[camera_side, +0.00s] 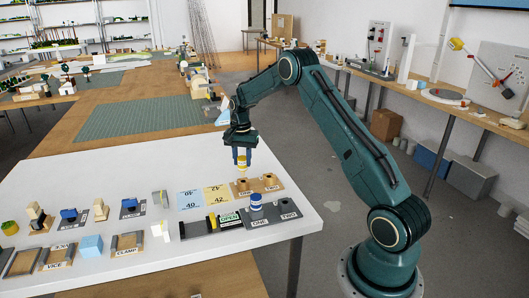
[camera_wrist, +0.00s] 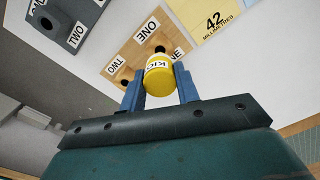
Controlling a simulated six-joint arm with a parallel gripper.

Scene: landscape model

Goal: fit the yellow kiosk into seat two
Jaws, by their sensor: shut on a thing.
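My gripper (camera_side: 241,150) is shut on the yellow kiosk (camera_side: 242,161), a small yellow cylinder with a white lettered band. The kiosk hangs above the wooden seat block (camera_side: 256,185), apparently clear of it. In the wrist view the kiosk (camera_wrist: 159,84) sits between the two blue fingers of my gripper (camera_wrist: 160,86). The wooden block (camera_wrist: 140,48) lies beyond it, with labels ONE and TWO. One dark hole shows just past the kiosk's top. Another, near the TWO label (camera_wrist: 116,66), shows by the left finger. The exact height gap cannot be told.
A grey block (camera_side: 278,212), also labelled ONE and TWO, stands nearer the table's front edge with a blue-and-white piece (camera_side: 256,202) on it. Cards marked 40 (camera_side: 189,200) and 42 (camera_side: 215,195) lie left of the wooden block. Several other parts crowd the table's left.

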